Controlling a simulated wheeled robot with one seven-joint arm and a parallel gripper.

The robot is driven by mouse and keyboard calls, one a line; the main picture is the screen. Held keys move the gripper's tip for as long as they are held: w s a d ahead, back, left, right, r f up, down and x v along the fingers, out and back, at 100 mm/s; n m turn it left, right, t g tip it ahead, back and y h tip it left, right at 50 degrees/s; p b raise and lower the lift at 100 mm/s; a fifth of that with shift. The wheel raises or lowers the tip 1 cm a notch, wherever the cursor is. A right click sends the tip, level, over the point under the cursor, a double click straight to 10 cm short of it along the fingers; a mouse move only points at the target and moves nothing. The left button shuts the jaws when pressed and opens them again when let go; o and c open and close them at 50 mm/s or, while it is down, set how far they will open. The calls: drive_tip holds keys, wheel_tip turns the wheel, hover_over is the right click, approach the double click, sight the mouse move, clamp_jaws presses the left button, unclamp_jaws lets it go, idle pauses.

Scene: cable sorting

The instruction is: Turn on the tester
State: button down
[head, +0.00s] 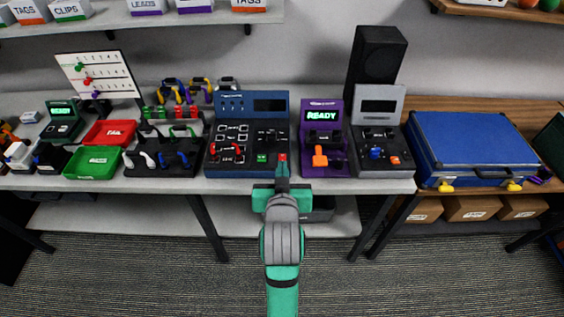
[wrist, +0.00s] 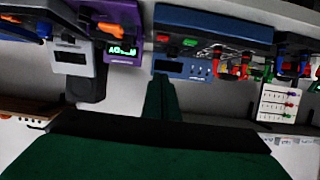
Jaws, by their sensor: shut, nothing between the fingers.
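A blue console (head: 228,102), which looks like the tester, stands on the bench with a dark, blank display (head: 270,105). A green switch (head: 262,158) and a red switch (head: 282,157) sit on its black lower panel. The wrist view, upside down, also shows the blue console (wrist: 215,65), its green switch (wrist: 190,42) and red switch (wrist: 163,38). My gripper (head: 282,168) is shut and empty, in front of the red switch in the head view. I cannot tell whether it touches. In the wrist view my gripper (wrist: 160,82) overlaps the console's display side.
A purple device (head: 325,165) reading READY and a grey device (head: 382,160) with a dark display stand to the right. A blue case (head: 470,140) lies further right. Red (head: 110,132) and green (head: 93,162) trays and a cable board (head: 160,165) are left.

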hover_over(282, 158)
drive_tip(key=s, duration=0.3)
drive_tip(key=f, duration=0.3)
drive_tip(key=shift+s+f, duration=0.2)
drive_tip(key=shift+f, duration=0.1)
drive_tip(key=shift+s+f, duration=0.2)
drive_tip(key=shift+f, duration=0.8)
drive_tip(key=shift+s+f, duration=0.15)
drive_tip(key=shift+f, duration=0.85)
drive_tip(key=shift+f, duration=0.3)
drive_tip(key=shift+r, duration=0.15)
